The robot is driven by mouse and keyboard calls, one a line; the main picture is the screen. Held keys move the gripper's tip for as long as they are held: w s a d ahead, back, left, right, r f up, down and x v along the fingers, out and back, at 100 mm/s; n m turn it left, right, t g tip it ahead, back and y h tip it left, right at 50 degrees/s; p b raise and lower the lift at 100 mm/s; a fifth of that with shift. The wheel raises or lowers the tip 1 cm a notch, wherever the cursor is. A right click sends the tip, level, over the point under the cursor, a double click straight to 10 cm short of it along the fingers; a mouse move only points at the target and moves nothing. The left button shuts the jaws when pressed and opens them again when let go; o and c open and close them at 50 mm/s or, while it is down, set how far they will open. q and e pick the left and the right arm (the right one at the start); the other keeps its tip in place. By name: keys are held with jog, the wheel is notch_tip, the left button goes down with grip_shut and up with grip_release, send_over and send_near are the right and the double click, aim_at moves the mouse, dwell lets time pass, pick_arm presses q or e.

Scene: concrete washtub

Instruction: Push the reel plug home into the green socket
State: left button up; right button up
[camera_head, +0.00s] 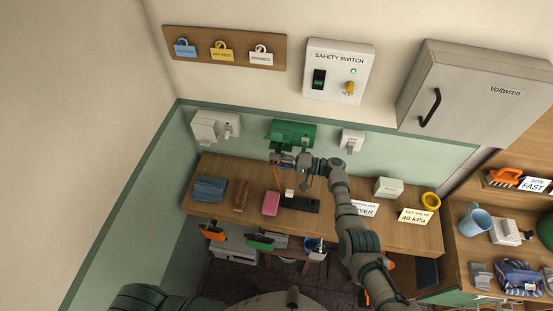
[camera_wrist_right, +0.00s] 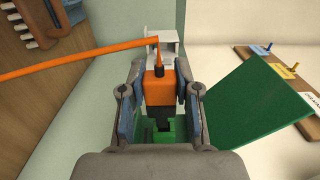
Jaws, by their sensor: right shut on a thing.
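My right gripper (camera_head: 297,161) is in front of the green socket (camera_head: 293,133) on the back wall. In the right wrist view its fingers (camera_wrist_right: 160,100) are shut on the orange reel plug (camera_wrist_right: 159,86), one on each side. An orange cable (camera_wrist_right: 75,57) leaves the plug and runs left. The plug's dark end points at the green socket body (camera_wrist_right: 173,128), partly seen between the fingers. A green flap (camera_wrist_right: 262,112) stands out right of the gripper. The gripper hides the meeting of plug and socket; I cannot tell how deep the plug sits. My left gripper is not in view.
A white socket (camera_head: 215,126) is left of the green one, and a smaller white unit (camera_head: 351,141) is right of it. Below is a wooden bench (camera_head: 222,209) with a pink block (camera_head: 271,203), a brush (camera_head: 241,195) and a blue cloth (camera_head: 209,189).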

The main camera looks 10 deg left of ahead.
jog(key=s+p, duration=0.2)
jog(key=s, duration=0.4)
dwell(0.6)
jog(key=shift+w, duration=0.15)
jog(key=shift+w+b, duration=2.65)
jog(key=shift+b, duration=1.4)
jog(key=shift+r, duration=0.1)
